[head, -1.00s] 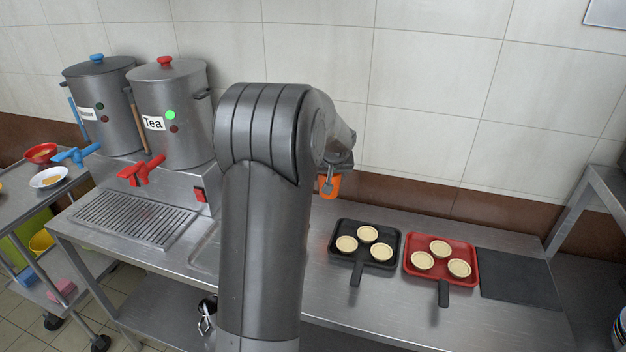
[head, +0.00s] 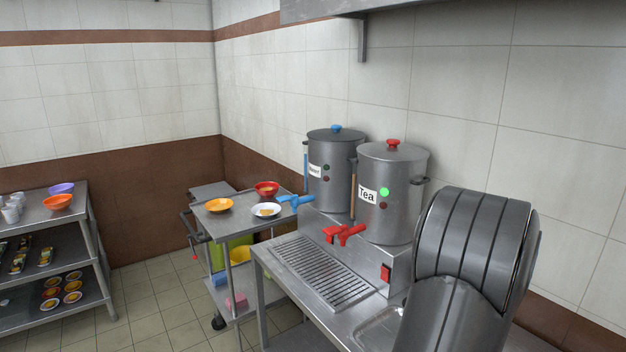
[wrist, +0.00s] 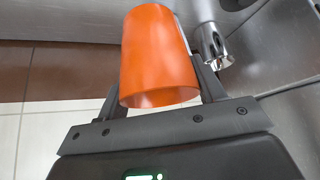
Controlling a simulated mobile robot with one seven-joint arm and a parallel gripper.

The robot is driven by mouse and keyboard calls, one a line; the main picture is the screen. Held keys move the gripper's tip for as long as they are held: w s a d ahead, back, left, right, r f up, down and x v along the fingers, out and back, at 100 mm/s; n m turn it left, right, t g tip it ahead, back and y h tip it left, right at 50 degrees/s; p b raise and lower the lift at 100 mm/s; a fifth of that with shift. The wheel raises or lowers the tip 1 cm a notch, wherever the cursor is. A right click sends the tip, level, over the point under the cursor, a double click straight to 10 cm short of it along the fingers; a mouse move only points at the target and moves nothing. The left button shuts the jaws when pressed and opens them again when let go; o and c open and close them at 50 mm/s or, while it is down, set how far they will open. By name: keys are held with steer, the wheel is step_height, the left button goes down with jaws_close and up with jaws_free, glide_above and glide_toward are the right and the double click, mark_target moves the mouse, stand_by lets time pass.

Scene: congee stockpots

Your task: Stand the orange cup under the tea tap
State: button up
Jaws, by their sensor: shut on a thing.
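The orange cup (wrist: 158,58) is held between the fingers of my gripper (wrist: 160,85) in the wrist view. My gripper is shut on it. In the head view the cup and gripper are out of sight, with my arm filling the lower right. The tea urn (head: 391,190) is a grey pot with a red-knobbed lid, a Tea label and a lit green light. Its red tap (head: 345,234) sticks out at the front, above a slotted drip grate (head: 322,272). The space on the grate under the tap is empty.
A second urn (head: 332,168) with a blue tap (head: 295,201) stands left of the tea urn. A trolley (head: 238,222) with bowls and a plate is beside the counter. A shelf (head: 30,236) with dishes stands far left. A red switch (head: 386,272) is right of the grate.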

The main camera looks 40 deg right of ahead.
steer(key=w+a+f+n, duration=0.1)
steer(key=w+a, duration=0.6)
steer(key=w, duration=0.1)
steer(key=w+a+f+n+t+y, duration=0.1)
steer(key=w+a+f, duration=0.1)
steer(key=w+a, duration=0.5)
steer(key=w+a+f+n, duration=0.2)
steer(key=w+a, duration=0.6)
steer(key=w, duration=0.3)
steer(key=shift+w+a+f+t, duration=0.15)
steer(key=shift+w+t, duration=0.1)
steer(key=shift+t, duration=0.15)
steer(key=w+a+f+n+y, duration=0.1)
steer(key=w+a+f+n, duration=0.2)
steer(key=a, duration=0.8)
steer(key=w+a+f+n+y, duration=0.15)
steer(key=w+a, duration=0.35)
steer(key=a, duration=0.5)
steer(key=a+f+n+t+y, duration=0.1)
steer(key=a+f+n+y, duration=0.35)
steer(key=a, duration=1.15)
steer(key=s+f+m+h, duration=0.1)
steer(key=s+f+h, duration=0.1)
steer(key=s+f, duration=0.3)
step_height(320, 180, down, 3)
steer(key=shift+s+a+f, duration=0.15)
steer(key=shift+s+a, duration=0.15)
steer(key=shift+a, duration=0.1)
